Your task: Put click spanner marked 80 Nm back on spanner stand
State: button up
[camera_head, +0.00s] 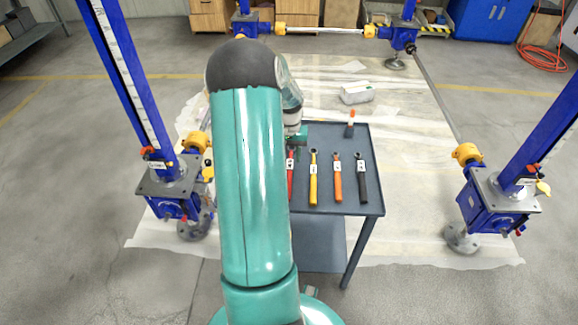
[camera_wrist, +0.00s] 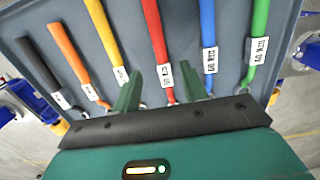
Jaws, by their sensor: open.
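A row of click spanners lies on the grey table (camera_head: 325,202). In the head view I see a red spanner (camera_head: 291,178), a yellow one (camera_head: 314,180), an orange one (camera_head: 337,182) and a black one (camera_head: 361,180). The wrist view also shows a blue spanner (camera_wrist: 208,40) and a green spanner (camera_wrist: 257,45), which my arm hides in the head view. Each has a white tag, too small for me to read 80 Nm. My gripper (camera_wrist: 162,86) is open over the row, with the red spanner between its fingers in the picture; contact is unclear. I cannot identify a spanner stand for certain.
A small dark item with an orange top (camera_head: 350,124) stands at the table's back edge. Blue screw jacks stand at left (camera_head: 172,188) and right (camera_head: 497,197). A white bundle (camera_head: 357,92) lies on the sheeted floor behind the table.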

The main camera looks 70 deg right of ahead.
notch_tip(320, 180, up, 4)
jog(key=shift+d+r, duration=0.1)
jog(key=shift+r, duration=0.1)
jog(key=w+a+r+n+t+h, duration=0.1)
jog(key=w+a+r+n, duration=0.3)
jog(key=w+a+r, duration=0.7)
jog(key=w+a+r+n+t, duration=0.1)
jog(key=w+a+r+n, duration=0.35)
jog(key=w+a, duration=0.75)
jog(key=s+a+r+n+t, duration=0.1)
jog(key=s+a+r+n, duration=0.1)
jog(key=a, duration=0.8)
jog(key=s+a+r+n+t, duration=0.1)
jog(key=s+a+r+n, duration=0.1)
jog(key=a, duration=0.9)
jog(key=s+a+r+n+t, duration=0.1)
jog(key=s+a+r+n, duration=0.1)
jog(key=a, duration=0.8)
jog(key=s+n, duration=0.1)
jog(key=s, duration=0.1)
jog(key=shift+s+a+r+t, duration=0.25)
jog(key=shift+s+a+t, duration=0.05)
jog(key=shift+t, duration=0.1)
